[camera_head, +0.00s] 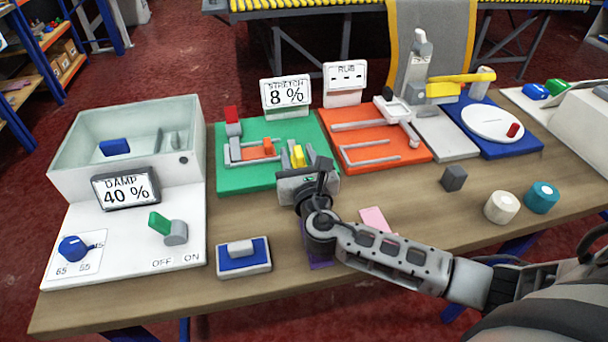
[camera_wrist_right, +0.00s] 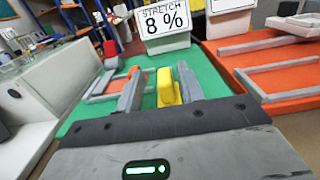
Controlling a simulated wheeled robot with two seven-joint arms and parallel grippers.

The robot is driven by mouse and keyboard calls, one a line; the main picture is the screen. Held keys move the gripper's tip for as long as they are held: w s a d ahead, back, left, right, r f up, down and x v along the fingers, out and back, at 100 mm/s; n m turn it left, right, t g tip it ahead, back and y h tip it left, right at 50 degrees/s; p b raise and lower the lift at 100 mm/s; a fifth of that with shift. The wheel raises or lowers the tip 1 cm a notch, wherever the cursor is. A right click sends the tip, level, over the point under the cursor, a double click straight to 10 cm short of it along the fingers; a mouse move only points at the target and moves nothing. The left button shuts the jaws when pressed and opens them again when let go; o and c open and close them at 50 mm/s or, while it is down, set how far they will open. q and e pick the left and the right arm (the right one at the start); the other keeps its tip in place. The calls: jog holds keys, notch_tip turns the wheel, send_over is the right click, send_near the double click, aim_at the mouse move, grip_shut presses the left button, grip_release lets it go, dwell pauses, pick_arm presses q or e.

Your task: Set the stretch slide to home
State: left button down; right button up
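The stretch station is a green board (camera_head: 240,180) with a grey frame, an orange piece (camera_head: 262,150) and a yellow slide handle (camera_head: 298,156) at its right side. Its sign (camera_head: 286,94) reads "STRETCH 8 %". My right gripper (camera_head: 305,165) reaches over the board's front right corner. In the right wrist view its two grey fingers (camera_wrist_right: 160,92) are apart, with the yellow handle (camera_wrist_right: 168,88) between them, close to the right finger. A gap shows on the left side of the handle, so it is not gripped. My left gripper is not in view.
Left stands a white damp station (camera_head: 120,225) reading 40 %, with a blue knob and green lever. Right of the green board is an orange rub board (camera_head: 385,160). A pink piece (camera_head: 374,218), a dark cube (camera_head: 454,178) and two spools lie on the table's right front.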

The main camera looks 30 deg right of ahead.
jog(key=v, duration=0.8)
jog(key=shift+s+a+b, duration=0.15)
jog(key=shift+s+b, duration=0.15)
